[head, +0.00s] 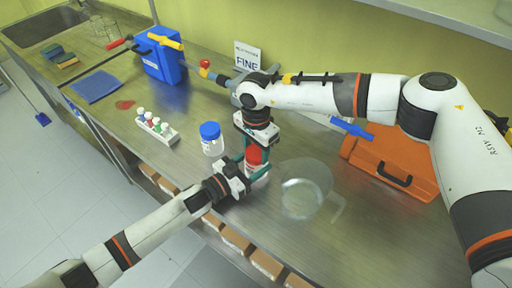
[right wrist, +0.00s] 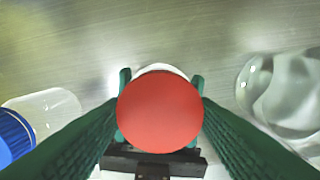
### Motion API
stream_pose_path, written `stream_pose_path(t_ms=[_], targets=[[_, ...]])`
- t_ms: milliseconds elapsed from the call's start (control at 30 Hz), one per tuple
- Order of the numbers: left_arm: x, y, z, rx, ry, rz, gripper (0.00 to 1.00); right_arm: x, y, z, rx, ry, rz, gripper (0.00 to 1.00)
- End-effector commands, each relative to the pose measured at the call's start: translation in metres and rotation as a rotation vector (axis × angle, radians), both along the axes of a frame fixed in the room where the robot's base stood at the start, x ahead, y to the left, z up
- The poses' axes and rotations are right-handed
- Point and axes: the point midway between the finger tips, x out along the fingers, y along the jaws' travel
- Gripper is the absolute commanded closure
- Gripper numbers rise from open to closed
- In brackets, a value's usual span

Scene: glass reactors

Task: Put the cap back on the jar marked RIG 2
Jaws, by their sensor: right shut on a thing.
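A red cap (head: 254,156) is between the fingers of my right gripper (head: 256,149), which is shut on it from above. It also shows large and round in the right wrist view (right wrist: 160,111). Directly below is a clear jar with a white label (head: 259,174), mostly hidden by cap and fingers. My left gripper (head: 246,169) reaches in from the left with its fingers shut on the jar's two sides. The cap is over the jar's mouth; I cannot tell whether it is seated. No RIG 2 marking is readable.
A blue-capped jar (head: 211,139) stands to the left. A clear glass jug (head: 303,190) stands close on the right. The bench's front edge runs below.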

Motion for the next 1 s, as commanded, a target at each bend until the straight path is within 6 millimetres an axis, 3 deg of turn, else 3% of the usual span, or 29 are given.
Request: stream_pose_path(t_ms=[400, 567, 600, 733, 1000], targets=[[0.0, 0.0001, -0.0001, 0.001, 0.001, 0.0, 1.0, 0.0004, 0.0001, -0.0003, 0.001, 0.0, -0.821, 0.75], [0.0, 0.0001, -0.0002, 0.001, 0.001, 0.0, 1.0, 0.0006, 0.0001, -0.0001, 0.001, -0.001, -0.845, 0.75], [0.0, 0.0001, -0.0002, 0.001, 0.001, 0.0, 1.0, 0.0006, 0.0001, -0.0002, 0.001, -0.001, -0.845, 0.44], [0.0, 0.0001, -0.0002, 0.001, 0.001, 0.0, 1.0, 0.0005, 0.0001, -0.0002, 0.001, -0.001, -0.844, 0.23], [-0.0001, 0.0001, -0.0002, 0.001, 0.001, 0.0, 1.0, 0.0004, 0.0002, 0.0, 0.001, -0.001, -0.842, 0.22]])
